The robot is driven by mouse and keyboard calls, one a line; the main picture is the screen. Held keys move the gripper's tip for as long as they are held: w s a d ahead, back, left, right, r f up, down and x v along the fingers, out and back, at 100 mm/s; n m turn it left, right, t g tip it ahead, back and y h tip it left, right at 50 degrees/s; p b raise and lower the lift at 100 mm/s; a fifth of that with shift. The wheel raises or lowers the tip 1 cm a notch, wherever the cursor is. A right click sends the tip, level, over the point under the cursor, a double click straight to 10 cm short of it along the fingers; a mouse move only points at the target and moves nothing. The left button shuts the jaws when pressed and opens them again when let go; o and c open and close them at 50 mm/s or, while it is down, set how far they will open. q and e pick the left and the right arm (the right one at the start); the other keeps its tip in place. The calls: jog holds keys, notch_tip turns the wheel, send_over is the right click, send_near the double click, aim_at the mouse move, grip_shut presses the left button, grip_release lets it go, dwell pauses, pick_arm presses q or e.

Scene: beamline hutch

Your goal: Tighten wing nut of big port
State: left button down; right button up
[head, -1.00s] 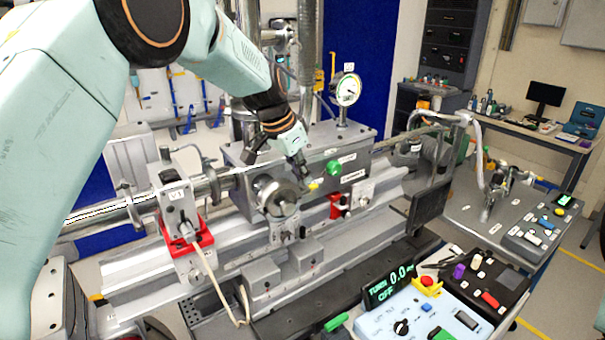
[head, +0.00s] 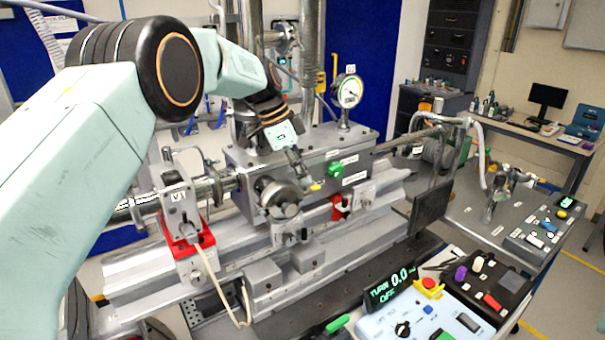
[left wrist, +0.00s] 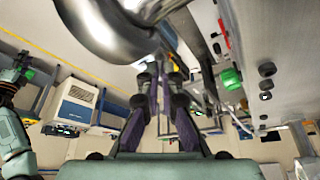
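The big port shows in the head view as a round metal flange (head: 282,200) on the front of the grey chamber (head: 318,150). A small yellow piece (head: 316,187) sits just right of the flange; I cannot tell whether it is the wing nut. My left gripper (head: 302,172) reaches down from above, its fingers close to the flange's upper right side. In the left wrist view, its two dark fingers (left wrist: 164,78) stand apart with a narrow gap. The large curved metal flange (left wrist: 105,28) is beyond them at upper left. No wing nut shows clearly between them. My right gripper is not in view.
A green knob (head: 335,169) is close on the right of the port, and a dial gauge (head: 347,91) stands on the chamber. A red-based valve (head: 180,212) stands left. A control box (head: 425,315) and display (head: 390,285) are at the front right.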

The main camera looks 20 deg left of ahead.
pick_arm(q)
jog(key=shift+w+r, duration=0.1)
dwell(0.4)
jog(key=c, duration=1.8)
grip_release()
jog(key=shift+a, duration=0.1)
jog(key=shift+c, duration=0.2)
jog(key=v, duration=1.2)
jog(key=shift+a, duration=0.1)
